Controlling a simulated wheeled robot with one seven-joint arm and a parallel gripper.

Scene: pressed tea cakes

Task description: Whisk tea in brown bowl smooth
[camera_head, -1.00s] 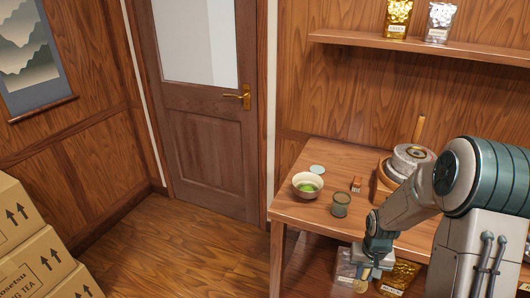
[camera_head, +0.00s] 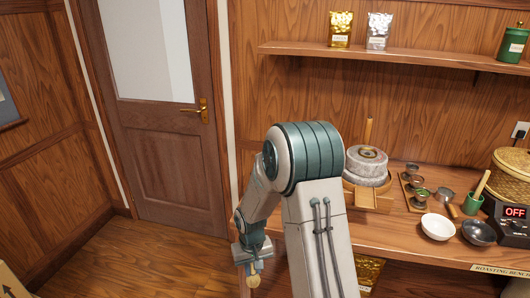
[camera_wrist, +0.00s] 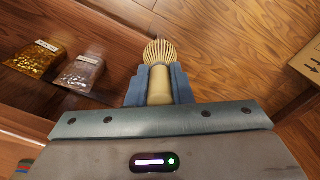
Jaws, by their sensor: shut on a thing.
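My gripper (camera_wrist: 159,82) is shut on a bamboo whisk (camera_wrist: 160,52), held by its pale handle with the tines pointing away from the jaws. In the head view my gripper (camera_head: 251,262) hangs low, left of the bench, with the whisk (camera_head: 253,281) beneath it. It is over the floor side of the bench, apart from any bowl. No brown bowl with tea shows now; my arm covers the bench's left part. A white bowl (camera_head: 437,227) and a dark bowl (camera_head: 478,233) sit at the right on the bench.
The wooden bench (camera_head: 395,234) also holds a stone mill (camera_head: 366,165), a tray of small cups (camera_head: 408,184), a green whisk-like holder cup (camera_head: 472,205) and a heater (camera_head: 513,222).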

